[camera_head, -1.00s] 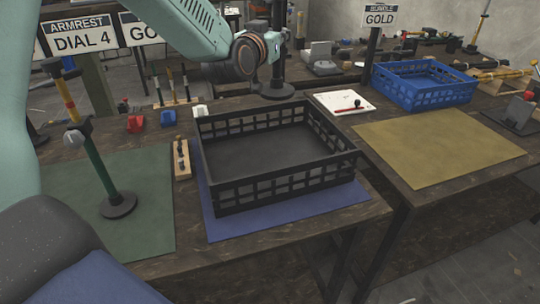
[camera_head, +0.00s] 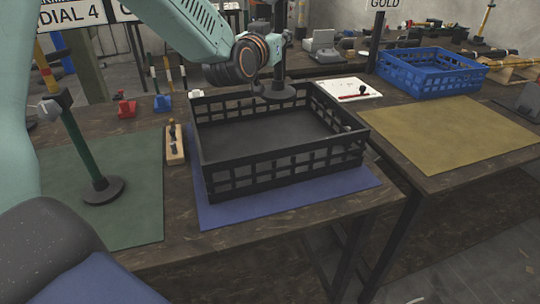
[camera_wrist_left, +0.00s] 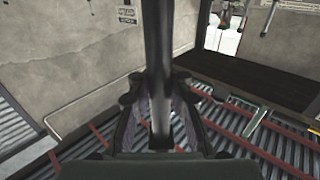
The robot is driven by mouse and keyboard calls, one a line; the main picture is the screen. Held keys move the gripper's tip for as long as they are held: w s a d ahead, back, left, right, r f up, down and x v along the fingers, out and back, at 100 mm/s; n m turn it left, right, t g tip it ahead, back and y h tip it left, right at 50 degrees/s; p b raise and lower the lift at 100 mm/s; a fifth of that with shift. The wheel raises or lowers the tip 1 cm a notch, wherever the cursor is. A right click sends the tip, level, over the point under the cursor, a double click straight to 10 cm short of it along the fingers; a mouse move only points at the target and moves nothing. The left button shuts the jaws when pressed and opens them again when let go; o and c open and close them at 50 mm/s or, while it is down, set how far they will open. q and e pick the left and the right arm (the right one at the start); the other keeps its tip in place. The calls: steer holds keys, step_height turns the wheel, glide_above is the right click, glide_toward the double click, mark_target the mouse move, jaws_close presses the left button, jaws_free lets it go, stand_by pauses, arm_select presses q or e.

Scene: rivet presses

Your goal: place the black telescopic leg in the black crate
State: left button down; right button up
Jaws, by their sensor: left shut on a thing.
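The black telescopic leg (camera_head: 278,72) hangs upright with its round base down, at the far side of the black crate (camera_head: 290,172). In the head view its base overlaps the crate's back rim; its exact height above the crate is hard to tell. My left gripper (camera_head: 280,50) is shut on the leg's shaft. The left wrist view shows the dark shaft (camera_wrist_left: 158,60) between the two fingers (camera_wrist_left: 160,112). The crate stands on a blue mat (camera_head: 235,212), and its visible floor looks empty. My right gripper is out of view.
A green leg (camera_head: 82,145) stands on a green mat (camera_head: 140,215) at left. A small wooden holder (camera_head: 175,147) is beside the crate. A blue crate (camera_head: 430,75) and bare yellow mat (camera_head: 450,135) lie right, across a gap between tables.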

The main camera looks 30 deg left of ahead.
mark_target(277, 89)
arm_select(q)
step_height(277, 89, down, 8)
steer(key=b, duration=0.3)
steer(key=shift+r, duration=0.15)
steer(key=shift+w+f, duration=0.2)
steer(key=shift+f, duration=0.35)
steer(key=f, duration=0.1)
steer(key=f+b, duration=0.1)
steer(key=shift+s+f+b, duration=0.25)
steer(key=shift+f+b, duration=0.05)
steer(key=shift+f, duration=0.1)
steer(key=shift+w+f, duration=0.1)
steer(key=shift+f, duration=0.25)
steer(key=shift+w, duration=0.1)
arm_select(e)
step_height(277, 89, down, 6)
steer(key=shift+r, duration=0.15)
